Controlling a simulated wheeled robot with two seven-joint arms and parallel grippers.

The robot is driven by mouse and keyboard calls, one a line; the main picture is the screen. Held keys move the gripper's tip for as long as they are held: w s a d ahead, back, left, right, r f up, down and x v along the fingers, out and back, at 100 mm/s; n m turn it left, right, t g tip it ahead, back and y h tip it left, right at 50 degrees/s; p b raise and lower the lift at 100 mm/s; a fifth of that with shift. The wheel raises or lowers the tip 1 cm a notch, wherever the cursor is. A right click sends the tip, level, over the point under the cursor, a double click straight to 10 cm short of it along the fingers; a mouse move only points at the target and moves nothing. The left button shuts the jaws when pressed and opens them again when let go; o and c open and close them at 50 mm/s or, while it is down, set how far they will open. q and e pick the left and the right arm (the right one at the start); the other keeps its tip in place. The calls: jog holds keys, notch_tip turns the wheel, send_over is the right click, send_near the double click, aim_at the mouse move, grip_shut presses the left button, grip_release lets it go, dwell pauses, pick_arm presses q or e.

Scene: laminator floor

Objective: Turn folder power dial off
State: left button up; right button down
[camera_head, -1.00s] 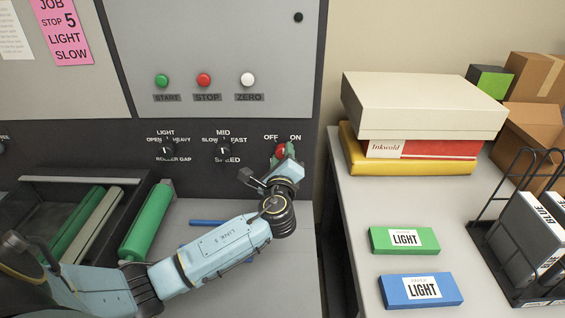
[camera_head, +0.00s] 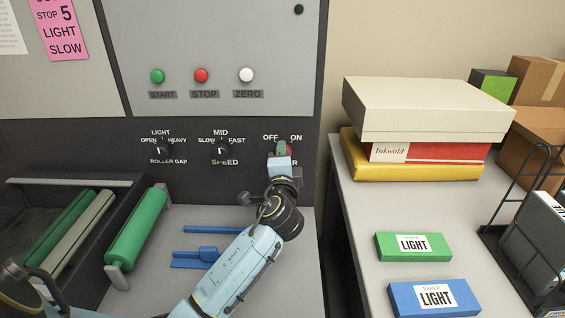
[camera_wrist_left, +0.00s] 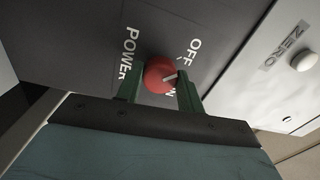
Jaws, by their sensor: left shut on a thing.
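The power dial is a round red knob (camera_wrist_left: 159,74) with a white pointer line, on the dark panel between the OFF, ON and POWER labels. In the left wrist view its pointer lies between the OFF and ON labels. In the head view only a bit of the red dial (camera_head: 289,149) shows past my gripper. My left gripper (camera_head: 282,150) is at the panel, shut on the dial. In the left wrist view its two green fingers (camera_wrist_left: 160,88) stand on either side of the knob. My right gripper is not in view.
Left of the dial are the black speed knob (camera_head: 221,149) and roller gap knob (camera_head: 162,149). Green START (camera_head: 158,76), red STOP (camera_head: 201,75) and white ZERO (camera_head: 246,75) buttons sit above. A green roller (camera_head: 137,228) and blue tools (camera_head: 195,258) lie below. A side table (camera_head: 355,225) holds boxes.

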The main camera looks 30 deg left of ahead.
pick_arm(q)
jog(key=shift+f+n, duration=0.1)
jog(key=shift+n, duration=0.4)
jog(key=o, duration=1)
jog(key=b+v, duration=0.1)
jog(key=v, duration=1.2)
jog(key=shift+s+d, duration=0.15)
jog(key=shift+d, duration=0.1)
